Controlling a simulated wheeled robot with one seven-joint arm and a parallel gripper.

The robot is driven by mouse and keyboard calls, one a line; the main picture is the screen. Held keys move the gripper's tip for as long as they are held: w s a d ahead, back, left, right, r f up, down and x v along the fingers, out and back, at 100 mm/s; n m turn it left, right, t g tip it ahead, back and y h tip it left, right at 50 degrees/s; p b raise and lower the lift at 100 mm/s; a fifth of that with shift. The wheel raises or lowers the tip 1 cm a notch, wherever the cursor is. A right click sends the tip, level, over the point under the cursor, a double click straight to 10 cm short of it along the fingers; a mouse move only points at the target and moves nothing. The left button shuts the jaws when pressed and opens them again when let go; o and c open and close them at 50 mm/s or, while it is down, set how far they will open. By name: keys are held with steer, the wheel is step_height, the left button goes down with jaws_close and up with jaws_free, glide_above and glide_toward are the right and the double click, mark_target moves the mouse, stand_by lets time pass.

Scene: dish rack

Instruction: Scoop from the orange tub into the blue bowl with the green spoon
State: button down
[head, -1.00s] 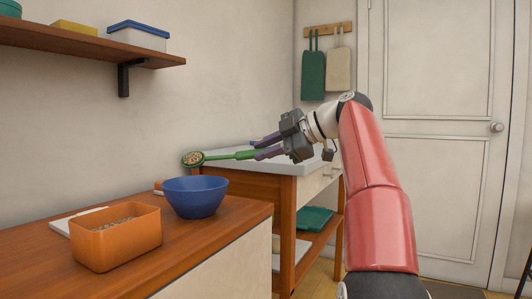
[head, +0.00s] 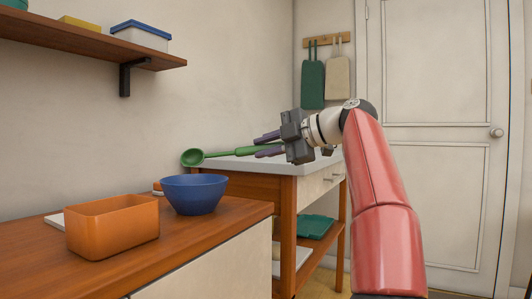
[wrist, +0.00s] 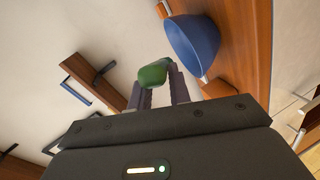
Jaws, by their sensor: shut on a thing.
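My gripper (head: 260,146) is shut on the green spoon (head: 226,154) by its handle, which reaches left from the purple fingers. The spoon's head (head: 192,158) appears just above the blue bowl (head: 194,195) in the head view; its exact depth over the bowl is hard to tell. No grains show in the spoon's head from this angle. The orange tub (head: 112,230) stands left of the bowl, nearer to me, and its contents are hidden. In the wrist view, part of the spoon (wrist: 154,74) shows between the fingers, with the bowl (wrist: 194,48) at upper right.
The tub and bowl stand on a wooden counter (head: 228,226). A white-topped table (head: 240,165) stands behind, below my gripper. A wall shelf (head: 90,42) holds boxes at upper left. Two cutting boards (head: 313,85) hang on the wall.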

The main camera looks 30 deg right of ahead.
steer(key=shift+n, duration=0.3)
steer(key=shift+r+p, duration=0.3)
steer(key=shift+p, duration=0.45)
steer(key=m+g+p, duration=0.1)
steer(key=m+p, duration=0.1)
steer(key=shift+w+r+p, duration=0.1)
steer(key=shift+r+p, duration=0.05)
steer(key=shift+p, duration=0.15)
steer(key=m+g+p, duration=0.1)
steer(key=m+p, duration=0.2)
steer(key=p, duration=0.1)
steer(key=shift+w+r, duration=0.1)
steer(key=shift+f+m+g+p, duration=0.2)
steer(key=shift+m+g+p, duration=0.1)
steer(key=shift+m+p, duration=0.15)
